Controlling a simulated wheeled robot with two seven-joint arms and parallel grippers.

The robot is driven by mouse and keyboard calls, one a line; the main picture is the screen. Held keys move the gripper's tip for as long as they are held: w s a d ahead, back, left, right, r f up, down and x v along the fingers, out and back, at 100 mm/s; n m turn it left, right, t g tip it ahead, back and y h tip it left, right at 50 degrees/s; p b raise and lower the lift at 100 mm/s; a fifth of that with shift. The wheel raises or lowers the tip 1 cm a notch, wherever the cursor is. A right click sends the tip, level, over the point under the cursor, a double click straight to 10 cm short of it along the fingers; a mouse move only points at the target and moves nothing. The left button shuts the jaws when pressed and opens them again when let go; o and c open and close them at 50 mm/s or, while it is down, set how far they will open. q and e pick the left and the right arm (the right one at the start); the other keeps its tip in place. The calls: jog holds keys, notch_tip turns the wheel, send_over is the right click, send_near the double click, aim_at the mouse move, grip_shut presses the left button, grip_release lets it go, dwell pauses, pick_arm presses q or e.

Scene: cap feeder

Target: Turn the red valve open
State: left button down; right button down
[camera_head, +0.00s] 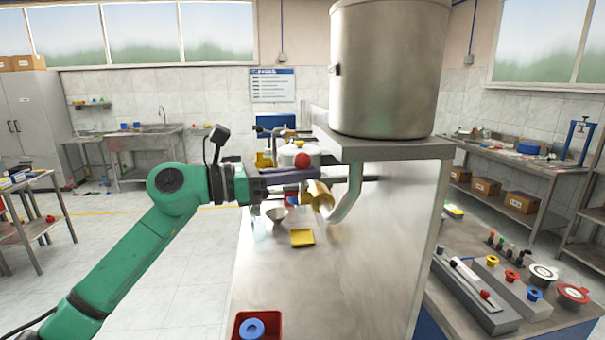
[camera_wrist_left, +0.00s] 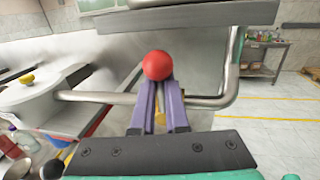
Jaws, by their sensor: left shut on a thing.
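The red valve's round knob (camera_head: 302,160) shows beside the bent steel pipe (camera_head: 349,193) under the tank shelf. My left gripper (camera_head: 312,174) reaches in from the left, its purple fingers at the knob. In the left wrist view the red knob (camera_wrist_left: 157,65) sits at the fingertips (camera_wrist_left: 158,84), and the fingers are shut on the valve handle there. The fingers hide the valve's stem and body. A brass-coloured cup-shaped part (camera_head: 321,197) shows just below the fingers at the pipe end. My right gripper is not in view.
A large steel tank (camera_head: 388,70) stands on the shelf (camera_head: 385,149) above. Below are a small bowl (camera_head: 277,214), a yellow square piece (camera_head: 302,237) and a red tray (camera_head: 236,327) holding a blue ring (camera_head: 252,327). A white lidded pot (camera_head: 287,152) stands behind the gripper.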

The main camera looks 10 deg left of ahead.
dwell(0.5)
pick_arm(q)
jog(key=shift+s+f+b, duration=0.1)
jog(key=shift+b, duration=0.5)
jog(key=shift+s+d+f+m+h+b, duration=0.15)
jog(key=shift+s+m+h+b, duration=0.2)
jog(key=shift+m+b, duration=1.05)
jog(key=shift+s+d+f+m+h+b, duration=0.15)
jog(key=shift+s+m+b, duration=0.35)
jog(key=shift+m+b, duration=0.9)
jog(key=shift+s+d+f+m+h+b, duration=0.15)
jog(key=shift+s+m+b, duration=0.25)
jog(key=shift+m+b, duration=1)
jog(key=shift+r+n+b, duration=0.1)
jog(key=shift+n+b, duration=0.35)
jog(key=shift+n, duration=0.05)
